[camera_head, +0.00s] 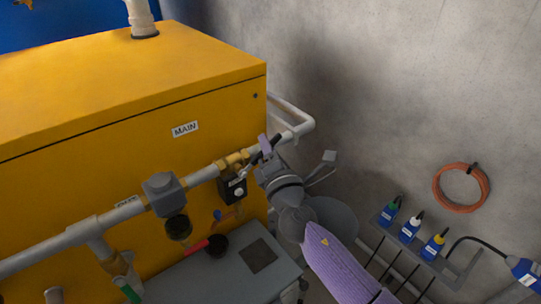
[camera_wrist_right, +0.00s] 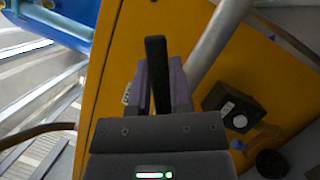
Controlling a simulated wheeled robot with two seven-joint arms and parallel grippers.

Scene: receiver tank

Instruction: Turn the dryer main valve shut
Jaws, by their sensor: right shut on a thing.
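The dryer is a yellow cabinet (camera_head: 120,95) with a "MAIN" label (camera_head: 185,129) above a grey pipe. The main valve (camera_head: 233,160) is a brass body on that pipe, below and right of the label. My right gripper (camera_head: 265,146) is at this valve, with its purple fingertips around a black lever. In the right wrist view the black lever (camera_wrist_right: 157,75) stands between the purple fingers of my right gripper (camera_wrist_right: 162,85). The fingers are shut on it. The gripper and wrist partly hide the lever in the head view. My left gripper is out of view.
A grey box-shaped device (camera_head: 164,190) and a black box (camera_head: 232,187) sit along the pipe. A red lever (camera_head: 193,246) and green handle (camera_head: 130,292) are lower. A rack with bottles (camera_head: 411,228) and an orange hose coil (camera_head: 461,188) are on the concrete wall at right.

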